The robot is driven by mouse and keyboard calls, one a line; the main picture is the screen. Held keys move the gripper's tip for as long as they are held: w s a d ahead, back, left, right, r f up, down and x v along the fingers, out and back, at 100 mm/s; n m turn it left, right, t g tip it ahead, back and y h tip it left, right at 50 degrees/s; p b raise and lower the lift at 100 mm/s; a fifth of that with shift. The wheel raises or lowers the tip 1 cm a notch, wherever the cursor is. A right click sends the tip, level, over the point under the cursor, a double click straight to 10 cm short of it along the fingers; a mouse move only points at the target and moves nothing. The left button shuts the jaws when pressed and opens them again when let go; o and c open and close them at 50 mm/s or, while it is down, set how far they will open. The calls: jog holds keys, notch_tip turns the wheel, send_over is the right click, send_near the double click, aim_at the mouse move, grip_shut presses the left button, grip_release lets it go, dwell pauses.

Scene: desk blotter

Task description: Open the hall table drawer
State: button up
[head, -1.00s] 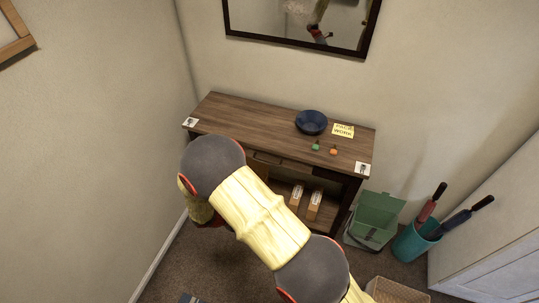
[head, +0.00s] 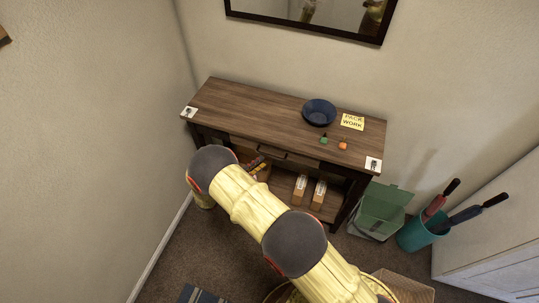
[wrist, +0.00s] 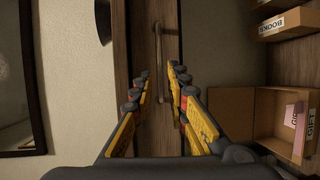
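The hall table (head: 245,105) is dark wood and stands against the back wall. Its drawer (head: 237,145) sits under the top and looks shut. In the wrist view the drawer front (wrist: 145,45) runs upright, with a bar handle (wrist: 158,50) along it. My gripper (wrist: 159,73) is open and empty, its yellow and black fingers to either side of the handle in the picture. I cannot tell whether they reach around it. In the head view my gripper (head: 258,165) shows small below the drawer front, partly hidden by my arm.
A blue bowl (head: 319,112), a yellow note (head: 352,121) and small green and orange items are on the tabletop. Boxes (head: 300,188) stand on the lower shelf. A green bin (head: 382,208) and a teal bucket (head: 416,235) with umbrellas are at the right. A wall (head: 90,150) is close left.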

aim_at(269, 156)
jog(key=b+x, duration=0.1)
jog(key=x, duration=0.6)
jog(key=shift+s+f, duration=0.1)
jog(key=shift+c, duration=0.5)
grip_shut()
